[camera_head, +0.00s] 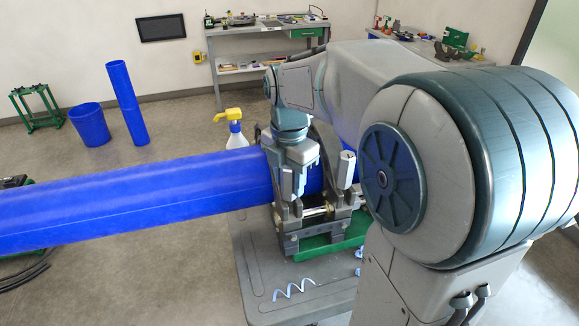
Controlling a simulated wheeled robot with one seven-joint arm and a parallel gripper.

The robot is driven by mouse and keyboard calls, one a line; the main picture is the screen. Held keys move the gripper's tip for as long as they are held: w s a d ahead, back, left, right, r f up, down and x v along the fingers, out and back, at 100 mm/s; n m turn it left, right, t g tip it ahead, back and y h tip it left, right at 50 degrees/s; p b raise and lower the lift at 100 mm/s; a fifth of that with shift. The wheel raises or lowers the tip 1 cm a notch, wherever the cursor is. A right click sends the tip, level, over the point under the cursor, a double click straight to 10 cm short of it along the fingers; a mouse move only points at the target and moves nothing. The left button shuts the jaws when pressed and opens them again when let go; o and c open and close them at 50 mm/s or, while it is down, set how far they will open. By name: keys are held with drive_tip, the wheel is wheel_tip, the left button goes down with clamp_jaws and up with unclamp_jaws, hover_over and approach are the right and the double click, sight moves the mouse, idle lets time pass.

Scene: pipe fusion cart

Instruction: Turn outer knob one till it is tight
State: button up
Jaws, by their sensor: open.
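A long blue pipe (130,198) lies clamped in a dark metal clamp frame (290,238) on the cart. One pale grey upright knob (346,168) stands on the clamp to the right of my gripper, apart from it. My gripper (293,190) points down at the left side of the clamp, in front of the pipe, with its jaws open. Its fingers are low at the clamp's left upright. A knob between or behind the fingers cannot be made out. The view does not show which knob is number one, or how tight either is.
A yellow-topped spray bottle (236,130) stands behind the pipe. My large arm links fill the right side. A workbench (262,45) stands at the back.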

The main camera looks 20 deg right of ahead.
drive_tip(key=c, duration=0.7)
drive_tip(key=shift+m, duration=1.5)
drive_tip(key=shift+c, duration=0.2)
drive_tip(key=shift+m, duration=1.5)
drive_tip(key=m, duration=0.2)
drive_tip(key=shift+m+p, duration=0.3)
drive_tip(key=shift+m, duration=0.1)
